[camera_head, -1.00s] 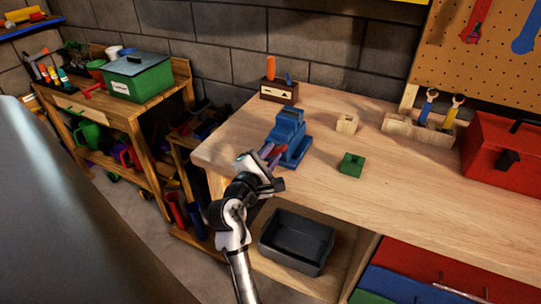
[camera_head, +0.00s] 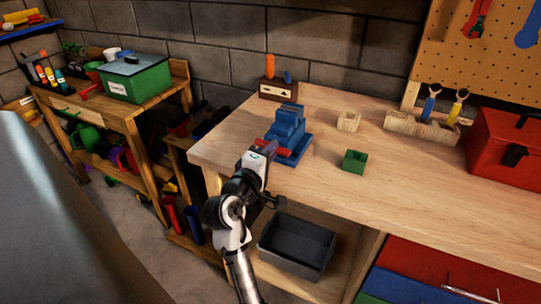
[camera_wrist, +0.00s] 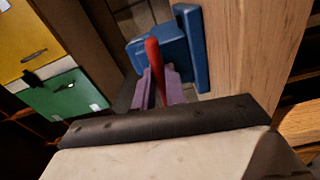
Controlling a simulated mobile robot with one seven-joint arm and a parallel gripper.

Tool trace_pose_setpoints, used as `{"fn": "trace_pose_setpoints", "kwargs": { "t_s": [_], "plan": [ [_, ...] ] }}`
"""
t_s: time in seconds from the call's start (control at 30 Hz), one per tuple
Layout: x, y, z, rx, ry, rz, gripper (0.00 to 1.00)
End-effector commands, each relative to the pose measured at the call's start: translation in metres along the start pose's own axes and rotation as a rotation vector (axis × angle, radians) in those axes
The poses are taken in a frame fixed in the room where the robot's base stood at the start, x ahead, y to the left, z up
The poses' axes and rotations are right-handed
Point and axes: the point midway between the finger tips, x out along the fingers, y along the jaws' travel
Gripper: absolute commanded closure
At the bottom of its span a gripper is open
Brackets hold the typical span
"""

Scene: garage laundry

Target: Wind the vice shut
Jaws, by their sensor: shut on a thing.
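The blue vice (camera_head: 287,131) stands at the front left corner of the wooden workbench. Its red handle bar (camera_head: 287,153) lies across its front side and looks roughly level. My gripper (camera_head: 271,149) reaches up to the vice front from below left and is shut on the handle. In the wrist view, the purple fingers (camera_wrist: 159,88) stand on either side of the red bar (camera_wrist: 153,58), with the blue vice (camera_wrist: 196,50) just beyond. The gap between the vice jaws cannot be made out.
A green block (camera_head: 354,161) and a pale wooden block (camera_head: 349,121) sit right of the vice. A small organiser with orange and blue handles (camera_head: 278,89) stands behind it. A red toolbox (camera_head: 506,145) is far right. A dark bin (camera_head: 298,243) sits below the bench.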

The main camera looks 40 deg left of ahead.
Motion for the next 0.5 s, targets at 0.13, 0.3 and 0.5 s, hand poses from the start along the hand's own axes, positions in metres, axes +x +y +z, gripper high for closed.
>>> {"fn": "trace_pose_setpoints", "kwargs": {
  "t_s": [0.13, 0.3, 0.5],
  "plan": [
    [-0.001, -0.0046, -0.0006, 0.087, 0.002, -0.003, 1.0],
    [-0.001, -0.0061, -0.0005, 0.227, 0.001, -0.003, 1.0],
    [-0.0014, -0.0075, -0.0015, 0.418, 0.002, -0.004, 1.0]
  ]
}}
